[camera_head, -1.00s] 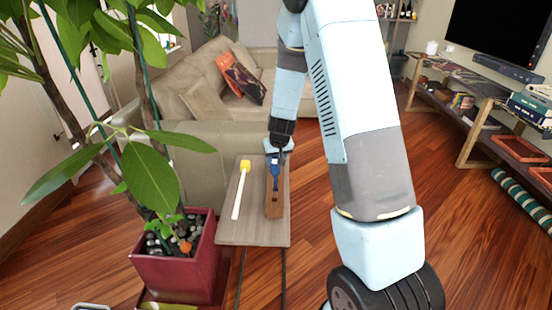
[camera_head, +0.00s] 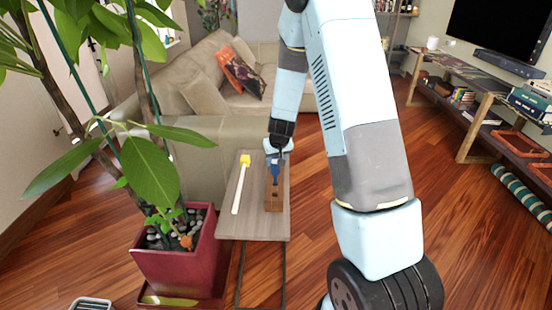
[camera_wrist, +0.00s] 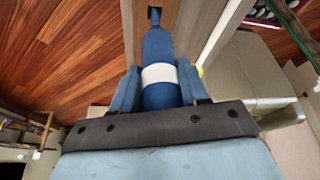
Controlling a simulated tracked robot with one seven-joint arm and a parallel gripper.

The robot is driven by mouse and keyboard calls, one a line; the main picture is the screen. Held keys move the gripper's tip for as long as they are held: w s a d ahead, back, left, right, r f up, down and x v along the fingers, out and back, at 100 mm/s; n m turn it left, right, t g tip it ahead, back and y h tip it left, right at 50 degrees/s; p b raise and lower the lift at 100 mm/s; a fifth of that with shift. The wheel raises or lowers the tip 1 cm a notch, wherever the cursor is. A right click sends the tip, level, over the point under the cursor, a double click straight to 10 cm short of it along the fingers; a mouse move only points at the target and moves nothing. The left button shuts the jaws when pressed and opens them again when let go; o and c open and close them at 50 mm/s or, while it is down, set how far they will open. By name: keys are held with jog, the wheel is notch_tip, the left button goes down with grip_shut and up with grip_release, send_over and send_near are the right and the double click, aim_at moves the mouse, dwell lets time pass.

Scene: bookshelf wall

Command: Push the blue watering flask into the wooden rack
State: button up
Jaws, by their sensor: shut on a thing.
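The blue flask (camera_wrist: 157,48) has a white band and a narrow neck. My gripper (camera_wrist: 157,85) is shut on its body, with one finger on each side. In the wrist view, the neck points away from me to a dark opening in the wooden rack (camera_wrist: 129,22). I cannot tell how far it is inside. In the head view, the rack (camera_head: 274,204) lies lengthwise on the narrow table, and the flask (camera_head: 275,174) is over its far part, below my gripper (camera_head: 277,153). My gripper partly hides the flask there.
A white stick with a yellow head (camera_head: 238,190) lies left of the rack on the small table (camera_head: 253,226). A red planter (camera_head: 180,262) with a leafy plant stands at the front left. A beige sofa (camera_head: 190,135) is behind. Wooden floor (camera_head: 475,235) is open at right.

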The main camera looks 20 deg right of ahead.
jog(key=shift+f, duration=0.1)
jog(key=o, duration=1.5)
jog(key=shift+o, duration=0.2)
jog(key=v, duration=0.9)
jog(key=shift+w, duration=0.4)
jog(key=v, duration=1.4)
